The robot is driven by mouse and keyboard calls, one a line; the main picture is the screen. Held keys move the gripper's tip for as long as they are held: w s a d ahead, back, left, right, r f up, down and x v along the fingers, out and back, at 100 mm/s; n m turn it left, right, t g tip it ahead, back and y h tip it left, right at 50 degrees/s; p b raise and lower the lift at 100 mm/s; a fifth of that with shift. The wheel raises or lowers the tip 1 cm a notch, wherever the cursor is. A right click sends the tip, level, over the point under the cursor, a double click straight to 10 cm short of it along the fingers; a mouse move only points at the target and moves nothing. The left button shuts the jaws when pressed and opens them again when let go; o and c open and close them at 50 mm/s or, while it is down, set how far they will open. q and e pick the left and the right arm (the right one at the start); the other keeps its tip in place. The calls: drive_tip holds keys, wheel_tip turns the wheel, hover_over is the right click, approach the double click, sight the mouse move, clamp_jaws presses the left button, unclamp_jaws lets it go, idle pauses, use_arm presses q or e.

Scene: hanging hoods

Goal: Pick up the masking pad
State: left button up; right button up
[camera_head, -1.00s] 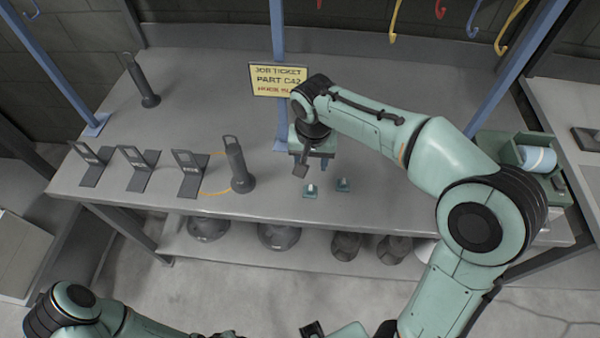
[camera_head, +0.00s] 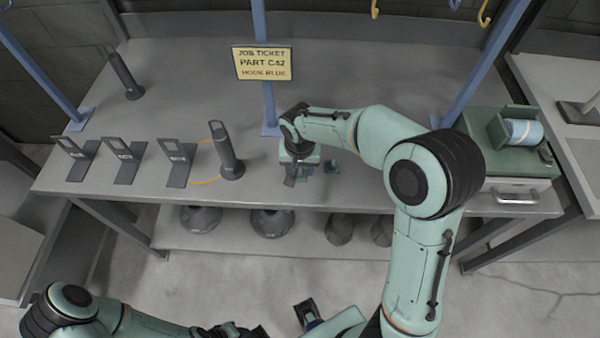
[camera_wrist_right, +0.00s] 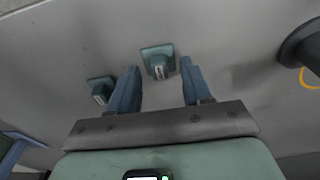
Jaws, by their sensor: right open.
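Two small teal square pads with pale upright tabs lie on the grey bench. In the right wrist view one masking pad (camera_wrist_right: 158,60) is between and just beyond the fingertips of my right gripper (camera_wrist_right: 160,78), which is open and empty. The other pad (camera_wrist_right: 100,90) lies outside the finger on the left. In the head view my right gripper (camera_head: 291,174) is low over the bench and partly covers the nearer pad; the other pad (camera_head: 332,167) shows to its right. What seems to be my left gripper (camera_head: 308,313) is at the bottom edge, its jaws unclear.
A dark cylinder (camera_head: 226,152) stands left of my right gripper, beside a row of dark stands (camera_head: 178,163) and a yellow loop. A job ticket sign (camera_head: 262,63) on a blue post stands behind. A green unit with a roll (camera_head: 522,131) is at right.

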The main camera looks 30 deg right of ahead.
drive_tip(key=shift+f, duration=0.25)
clamp_jaws()
